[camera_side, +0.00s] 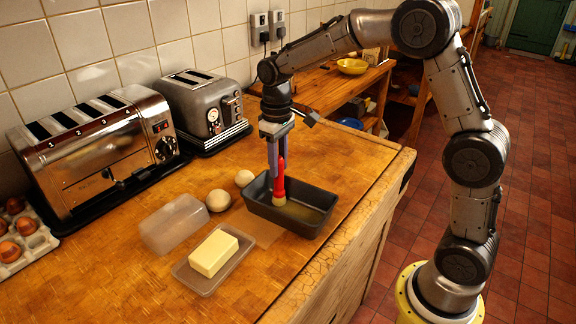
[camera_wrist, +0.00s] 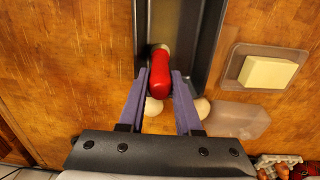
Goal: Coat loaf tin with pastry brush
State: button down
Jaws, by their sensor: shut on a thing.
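The dark loaf tin (camera_side: 256,202) stands on the wooden worktop, with a yellowish patch on its floor at the right end. My gripper (camera_side: 278,165) points down over the tin and is shut on the pastry brush (camera_side: 281,180), which has a red handle and pale bristles. The brush is roughly upright, its bristles inside the tin; whether they touch the floor is hard to tell. In the wrist view the purple fingers (camera_wrist: 160,88) flank the red handle (camera_wrist: 160,72), and the tin (camera_wrist: 208,40) lies beyond it.
A butter block (camera_side: 214,253) sits on a clear dish, with a clear lid (camera_side: 174,223) beside it. Two pale round balls (camera_side: 218,200) lie close left of the tin. Two toasters (camera_side: 95,150) stand along the wall, with eggs (camera_side: 24,226) at far left. The worktop edge lies right of the tin.

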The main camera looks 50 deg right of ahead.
jog(key=shift+w+a, duration=1.25)
jog(key=shift+a, duration=0.9)
jog(key=shift+s+d, duration=0.7)
jog(key=shift+s, duration=6.4)
jog(key=shift+w+d, duration=1.45)
jog(key=shift+w, duration=5.85)
jog(key=shift+s+d, duration=0.55)
jog(key=shift+s, duration=6.5)
notch_tip(320, 180, up, 8)
